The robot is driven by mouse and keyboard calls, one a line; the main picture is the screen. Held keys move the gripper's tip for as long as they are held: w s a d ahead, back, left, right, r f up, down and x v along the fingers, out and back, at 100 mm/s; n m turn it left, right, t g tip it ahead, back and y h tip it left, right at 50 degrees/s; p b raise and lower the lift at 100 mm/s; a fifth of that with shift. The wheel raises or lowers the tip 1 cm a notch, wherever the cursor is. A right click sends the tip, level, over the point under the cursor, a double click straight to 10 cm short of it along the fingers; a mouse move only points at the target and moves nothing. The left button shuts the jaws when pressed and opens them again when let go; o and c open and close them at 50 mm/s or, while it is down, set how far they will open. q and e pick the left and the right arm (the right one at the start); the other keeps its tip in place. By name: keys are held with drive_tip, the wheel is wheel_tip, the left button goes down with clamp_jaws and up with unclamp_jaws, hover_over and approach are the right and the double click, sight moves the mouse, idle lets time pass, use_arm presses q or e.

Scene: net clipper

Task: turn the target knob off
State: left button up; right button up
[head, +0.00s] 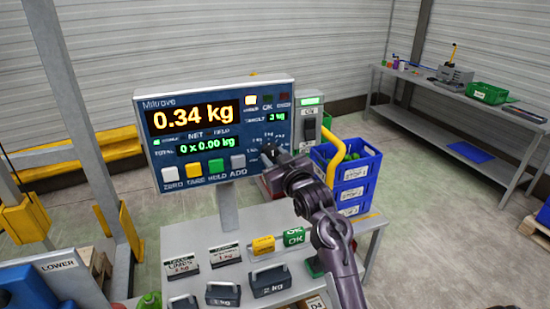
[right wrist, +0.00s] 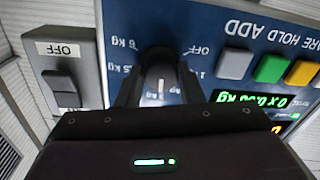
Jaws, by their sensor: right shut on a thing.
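The blue scale panel (head: 225,163) stands on a post above the grey table. It reads 0.34 kg and 0 x 0.00 kg. Its dark round knob (right wrist: 160,62) shows in the right wrist view, with OFF and kg marks around it and a pale line on it. My right gripper (right wrist: 158,80) is shut on the knob, one finger on each side. I cannot tell which mark the knob points to. My left gripper is not in view.
A grey switch box (head: 310,123) stands right of the panel; its switch (right wrist: 62,86) is marked OFF in the wrist view. Push buttons (head: 216,167) line the panel's lower edge. Dark weights (head: 270,281) are on the table. Blue crates (head: 352,173) stand behind my right arm.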

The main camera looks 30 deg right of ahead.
drive_tip(key=n, duration=0.5)
drive_tip(key=shift+n+b, duration=0.4)
drive_tip(key=n+b, duration=0.1)
drive_tip(key=n, duration=0.1)
drive_tip(key=shift+n+g, duration=0.3)
drive_tip(key=shift+g, duration=0.1)
drive_tip(key=shift+n+b, duration=0.65)
drive_tip(key=shift+n, duration=0.55)
drive_tip(key=n+b, duration=0.1)
drive_tip(key=n, duration=0.1)
drive_tip(key=shift+n+b, duration=0.3)
drive_tip(key=shift+b, duration=0.1)
drive_tip(key=n+h+b, duration=0.1)
drive_tip(key=n+b, duration=0.1)
drive_tip(key=n, duration=0.1)
drive_tip(key=shift+f+b, duration=0.1)
drive_tip(key=shift+b, duration=0.3)
drive_tip(key=n+b, duration=0.4)
drive_tip(key=n, duration=0.1)
drive_tip(key=shift+a+n, duration=0.15)
drive_tip(key=shift+n, duration=0.15)
drive_tip(key=shift+h+b, duration=0.3)
